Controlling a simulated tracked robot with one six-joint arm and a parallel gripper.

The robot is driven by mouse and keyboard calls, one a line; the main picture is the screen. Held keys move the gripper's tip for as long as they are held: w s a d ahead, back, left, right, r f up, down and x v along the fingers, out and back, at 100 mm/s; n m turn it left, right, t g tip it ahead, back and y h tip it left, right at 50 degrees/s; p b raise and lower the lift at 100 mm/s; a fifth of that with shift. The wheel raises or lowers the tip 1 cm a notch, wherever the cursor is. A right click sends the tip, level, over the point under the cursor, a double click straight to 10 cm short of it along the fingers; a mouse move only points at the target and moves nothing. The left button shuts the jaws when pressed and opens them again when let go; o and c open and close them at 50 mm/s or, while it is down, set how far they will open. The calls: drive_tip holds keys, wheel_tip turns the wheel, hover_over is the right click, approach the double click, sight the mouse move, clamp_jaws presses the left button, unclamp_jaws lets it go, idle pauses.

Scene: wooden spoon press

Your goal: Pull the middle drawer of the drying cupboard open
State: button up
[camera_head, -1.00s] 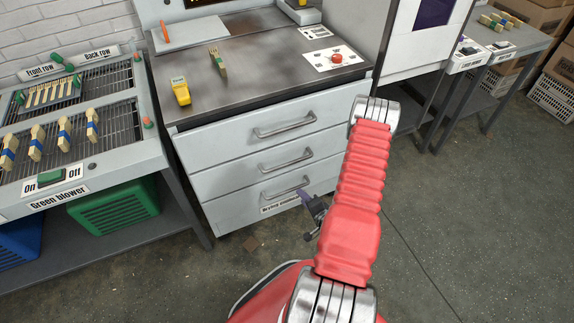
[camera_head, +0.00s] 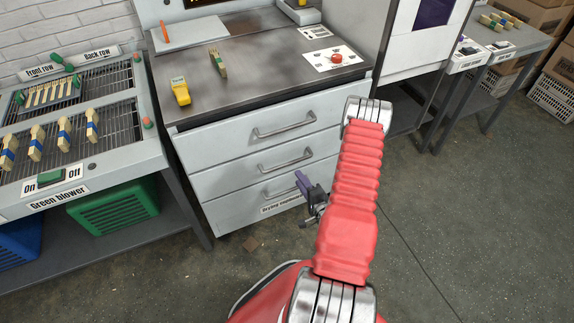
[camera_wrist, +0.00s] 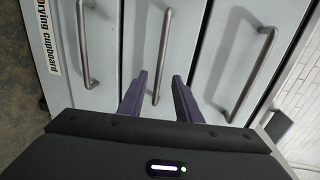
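The drying cupboard (camera_head: 225,182) is a pale grey cabinet with three drawers, all shut. The middle drawer's metal bar handle (camera_head: 286,160) also shows upright at the centre of the wrist view (camera_wrist: 163,55). My gripper (camera_head: 302,184) is in front of the lower drawers, right of the bottom handle in the head view. Its two purple fingers (camera_wrist: 158,92) are open in the wrist view, one on each side of the middle handle's line, with nothing gripped. I cannot tell how far the fingertips are from the handle.
The top drawer handle (camera_head: 285,124) and bottom handle (camera_wrist: 87,45) flank the middle one. A yellow device (camera_head: 180,91) lies on the cupboard top. The green blower table (camera_head: 75,165) stands left. The floor in front of the drawers (camera_head: 255,270) is mostly clear.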

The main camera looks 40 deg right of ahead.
sight(288, 164)
drive_tip(key=x, duration=1.2)
drive_tip(key=shift+s, duration=0.1)
clamp_jaws()
drive_tip(key=shift+a, duration=0.15)
idle(0.4)
